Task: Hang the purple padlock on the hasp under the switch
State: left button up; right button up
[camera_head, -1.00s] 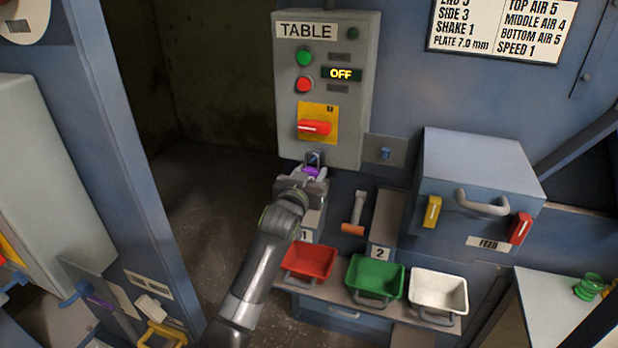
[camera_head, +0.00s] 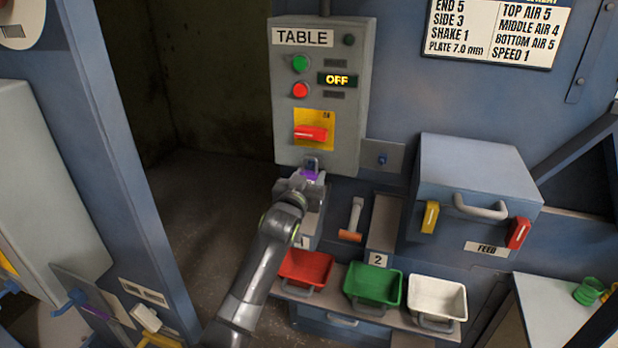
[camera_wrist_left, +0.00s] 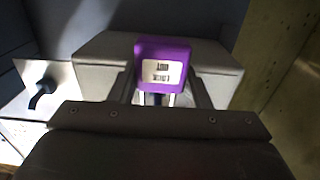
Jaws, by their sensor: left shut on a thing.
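The purple padlock (camera_head: 310,174) is at the lower edge of the grey TABLE switch box (camera_head: 322,95), below the red switch handle (camera_head: 311,132) on its yellow plate. My left gripper (camera_head: 308,180) is shut on the padlock. In the left wrist view the padlock body (camera_wrist_left: 163,62) with its white label sits between the fingers of my left gripper (camera_wrist_left: 160,85). The hasp (camera_head: 312,161) shows just above the padlock, at the box's bottom edge. I cannot tell whether the shackle passes through it. My right gripper is not in view.
Red (camera_head: 306,268), green (camera_head: 373,284) and white (camera_head: 437,297) bins stand on a shelf below. An orange-handled tool (camera_head: 352,220) hangs right of my arm. A small plate with a blue hook (camera_head: 382,159) is beside the box. The FEED box (camera_head: 474,180) juts out at right.

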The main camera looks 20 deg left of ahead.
pick_arm(q)
jog(key=shift+f+b, duration=0.35)
jog(key=shift+f, duration=0.4)
jog(key=o, duration=1.1)
jog(key=s+p, duration=0.2)
jog(key=s, duration=0.1)
jog(key=s+p, duration=0.2)
jog(key=s, duration=0.1)
jog(key=s+p, duration=0.3)
jog(key=s, duration=0.1)
jog(key=shift+a+f, duration=0.15)
jog(key=shift+f, duration=0.15)
dwell(0.5)
